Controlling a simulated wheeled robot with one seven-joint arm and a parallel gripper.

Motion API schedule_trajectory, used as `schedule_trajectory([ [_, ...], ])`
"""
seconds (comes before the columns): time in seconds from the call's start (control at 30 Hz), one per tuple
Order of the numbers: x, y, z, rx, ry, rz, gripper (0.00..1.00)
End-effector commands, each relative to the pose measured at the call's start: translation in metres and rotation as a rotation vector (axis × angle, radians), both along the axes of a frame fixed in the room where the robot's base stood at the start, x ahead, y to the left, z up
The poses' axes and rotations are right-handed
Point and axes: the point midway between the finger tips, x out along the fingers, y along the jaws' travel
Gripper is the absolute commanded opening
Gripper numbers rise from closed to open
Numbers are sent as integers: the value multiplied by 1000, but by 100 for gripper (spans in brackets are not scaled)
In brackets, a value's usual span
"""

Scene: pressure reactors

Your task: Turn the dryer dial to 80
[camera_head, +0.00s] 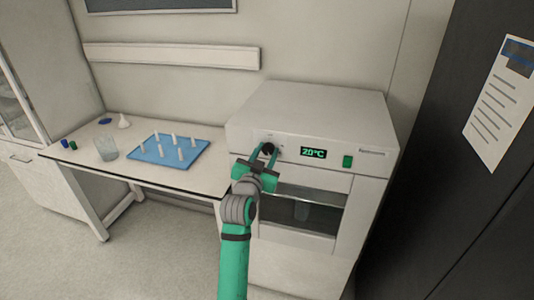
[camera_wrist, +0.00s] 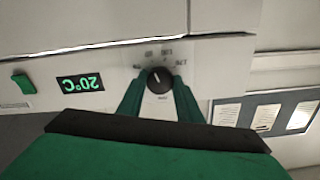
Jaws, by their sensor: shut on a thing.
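The dryer (camera_head: 310,105) is a white box-shaped unit at the right of the bench. Its black round dial (camera_head: 268,149) is on the left of the front panel. In the wrist view the dial (camera_wrist: 159,79) shows a pale pointer line and small printed marks around it, too small to read surely. The green display (camera_head: 313,153) reads 20°C; it shows upside down in the wrist view (camera_wrist: 80,83). My gripper (camera_head: 265,153) has its green fingers on either side of the dial, shut on it. The fingers also show in the wrist view (camera_wrist: 158,95).
A green switch (camera_head: 347,161) is right of the display. The dryer's window (camera_head: 297,208) is below the panel. A blue rack (camera_head: 168,151) with white pegs and a glass beaker (camera_head: 106,148) stand on the bench at left. A dark cabinet (camera_head: 450,200) stands at right.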

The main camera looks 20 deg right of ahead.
Motion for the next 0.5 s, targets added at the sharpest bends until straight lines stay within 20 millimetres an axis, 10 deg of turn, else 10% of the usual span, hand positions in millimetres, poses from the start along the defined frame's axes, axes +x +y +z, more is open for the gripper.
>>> schedule_trajectory([
  [0.1,-1,1,0,-1,1,0,51],
  [0.5,-5,4,0,-2,1,1,51],
])
